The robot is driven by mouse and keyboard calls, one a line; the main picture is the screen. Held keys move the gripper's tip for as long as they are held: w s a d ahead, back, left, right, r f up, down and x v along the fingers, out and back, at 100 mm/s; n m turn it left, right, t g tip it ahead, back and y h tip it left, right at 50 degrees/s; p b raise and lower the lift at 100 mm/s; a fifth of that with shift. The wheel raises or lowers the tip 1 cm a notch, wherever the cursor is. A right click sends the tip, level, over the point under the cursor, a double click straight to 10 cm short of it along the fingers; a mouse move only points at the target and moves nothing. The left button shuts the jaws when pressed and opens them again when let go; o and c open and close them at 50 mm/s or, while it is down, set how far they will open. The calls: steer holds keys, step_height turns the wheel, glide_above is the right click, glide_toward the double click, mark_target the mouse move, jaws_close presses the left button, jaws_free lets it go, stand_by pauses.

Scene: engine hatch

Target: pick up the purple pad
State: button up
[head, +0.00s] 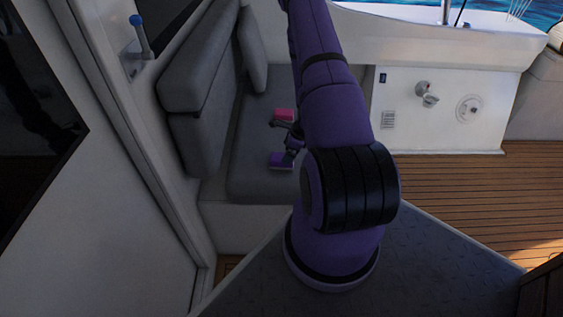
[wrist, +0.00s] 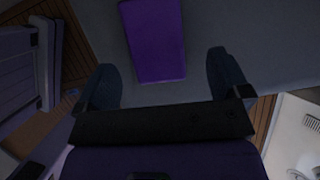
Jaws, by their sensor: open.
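The purple pad (head: 281,160) lies on the grey seat cushion in the head view, partly hidden by my gripper. My gripper (wrist: 160,64) is open and empty, one finger on each side of the pad's near end, with a gap to the pad on both sides. In the head view my gripper (head: 285,141) is low over the seat, partly hidden by my arm. I cannot tell its exact height above the pad.
A pink object (head: 284,114) lies on the grey seat cushion (head: 250,180), just beyond the purple pad. The seat's backrest (head: 196,80) rises on the left. A white panel (head: 440,105) with fittings stands at the right. The wooden deck (head: 470,190) there is clear.

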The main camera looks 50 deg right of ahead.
steer(key=shift+a+x, duration=0.1)
steer(key=shift+x, duration=1.25)
steer(key=shift+a+x, duration=0.15)
steer(key=shift+x, duration=1.2)
steer(key=shift+r, duration=0.1)
steer(key=c, duration=1)
